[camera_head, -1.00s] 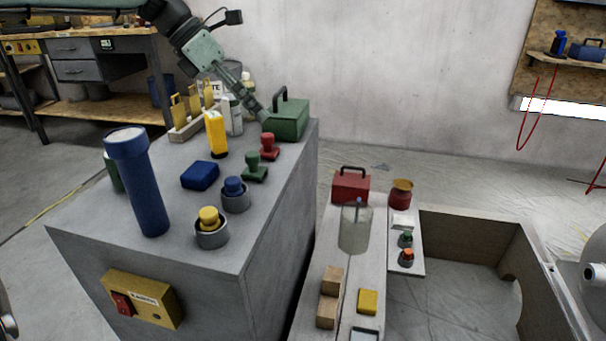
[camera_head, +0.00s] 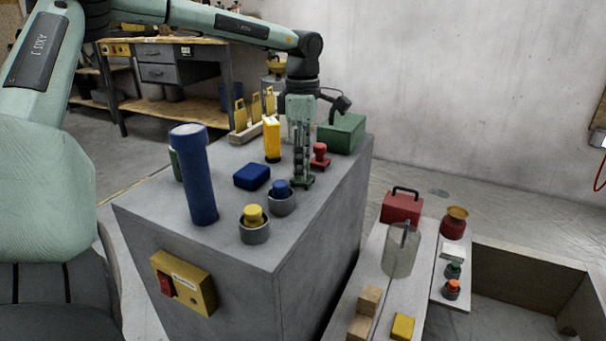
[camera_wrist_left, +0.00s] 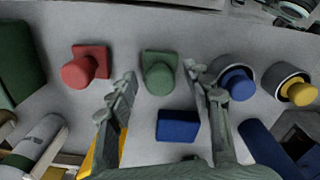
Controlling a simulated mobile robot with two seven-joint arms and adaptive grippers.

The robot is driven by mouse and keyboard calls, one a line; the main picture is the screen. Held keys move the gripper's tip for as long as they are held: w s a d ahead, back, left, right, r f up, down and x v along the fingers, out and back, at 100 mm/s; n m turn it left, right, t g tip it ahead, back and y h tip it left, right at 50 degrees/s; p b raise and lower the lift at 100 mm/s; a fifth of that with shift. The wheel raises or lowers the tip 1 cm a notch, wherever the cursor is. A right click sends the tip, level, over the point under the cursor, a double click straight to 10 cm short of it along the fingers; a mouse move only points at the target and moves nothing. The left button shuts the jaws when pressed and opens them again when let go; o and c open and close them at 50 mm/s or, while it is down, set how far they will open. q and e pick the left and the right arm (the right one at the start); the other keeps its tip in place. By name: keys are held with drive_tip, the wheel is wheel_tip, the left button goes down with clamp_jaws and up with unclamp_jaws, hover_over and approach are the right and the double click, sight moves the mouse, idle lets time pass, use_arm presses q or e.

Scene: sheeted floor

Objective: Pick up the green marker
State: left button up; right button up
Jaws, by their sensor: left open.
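The green marker, a stubby knob on a square base, stands on the grey block (camera_head: 250,252). In the left wrist view the green marker (camera_wrist_left: 158,72) lies between and just beyond my open fingertips, with nothing seen touching it. In the head view my left gripper (camera_head: 302,172) points straight down over it and hides most of it. The similar red marker (camera_head: 320,156) stands close by on the right; it is left of the green one in the wrist view (camera_wrist_left: 85,67). My right gripper is not in view.
A blue box (camera_head: 252,176), a blue marker (camera_head: 281,188) and a yellow marker (camera_head: 253,216) in grey cups, a tall blue cylinder (camera_head: 195,175), a yellow bottle (camera_head: 271,138) and a green case (camera_head: 342,132) crowd the block top. A lower bench with a red case (camera_head: 401,207) stands at right.

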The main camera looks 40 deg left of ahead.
use_arm(q)
drive_tip(key=shift+f, duration=0.3)
clamp_jaws()
drive_tip(key=shift+r, duration=0.2)
